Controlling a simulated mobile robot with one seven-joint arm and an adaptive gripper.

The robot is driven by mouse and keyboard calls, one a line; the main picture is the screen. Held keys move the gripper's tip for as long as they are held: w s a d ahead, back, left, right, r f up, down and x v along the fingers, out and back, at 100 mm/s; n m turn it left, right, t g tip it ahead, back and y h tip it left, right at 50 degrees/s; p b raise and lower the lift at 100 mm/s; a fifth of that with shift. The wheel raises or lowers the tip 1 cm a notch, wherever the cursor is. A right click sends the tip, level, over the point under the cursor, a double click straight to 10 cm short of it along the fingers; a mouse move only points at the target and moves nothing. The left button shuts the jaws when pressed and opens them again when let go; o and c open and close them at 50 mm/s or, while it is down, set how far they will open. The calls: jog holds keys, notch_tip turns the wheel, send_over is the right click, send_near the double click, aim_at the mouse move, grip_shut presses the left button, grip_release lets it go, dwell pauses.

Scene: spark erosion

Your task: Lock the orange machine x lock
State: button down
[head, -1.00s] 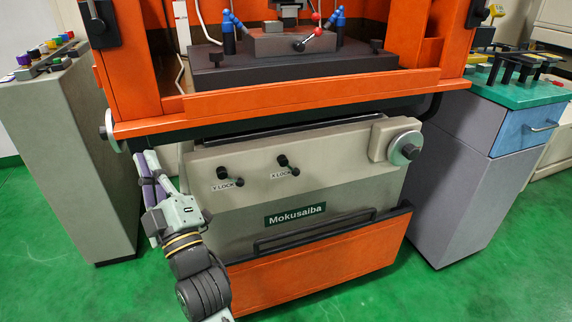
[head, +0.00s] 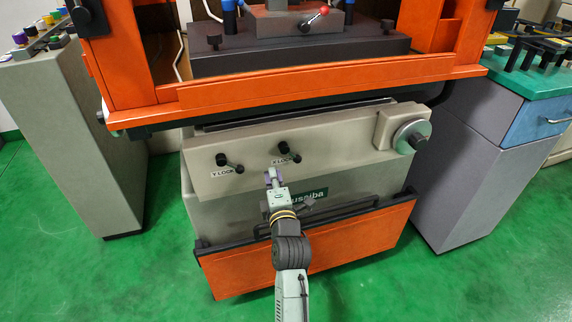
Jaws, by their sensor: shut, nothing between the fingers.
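The orange machine (head: 322,93) stands in front of me with a beige front panel (head: 340,148). The X lock (head: 287,153) is a black lever with a round knob on that panel, above the X LOCK label. The lever slants down to the right from its hub. The similar Y lock (head: 228,162) sits to its left. My gripper (head: 271,174) is shut and empty, just below and left of the X lock, near its label. I cannot tell whether it touches the panel. My arm covers part of the Mokusaiba nameplate (head: 319,193).
A silver handwheel (head: 411,137) is at the panel's right end. A black rail (head: 345,212) and an orange lower front (head: 350,245) lie below. A grey console (head: 75,140) stands left and a drawer cabinet (head: 465,150) right.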

aim_at(291, 153)
jog(key=shift+w+d+r+p, duration=0.15)
jog(key=shift+w+d+p, duration=0.25)
jog(key=shift+w+d, duration=1.25)
jog(key=shift+s, duration=0.1)
jog(key=shift+d+b, duration=0.1)
jog(key=shift+b, duration=0.2)
jog(key=b, duration=0.2)
jog(key=shift+d+f+n+b, duration=0.3)
jog(key=shift+d+n, duration=0.1)
jog(key=shift+w+d+r+n+b, duration=0.3)
jog(key=shift+n+b, duration=0.1)
jog(key=shift+b, duration=0.7)
jog(key=shift+r, duration=0.1)
jog(key=shift+r, duration=0.1)
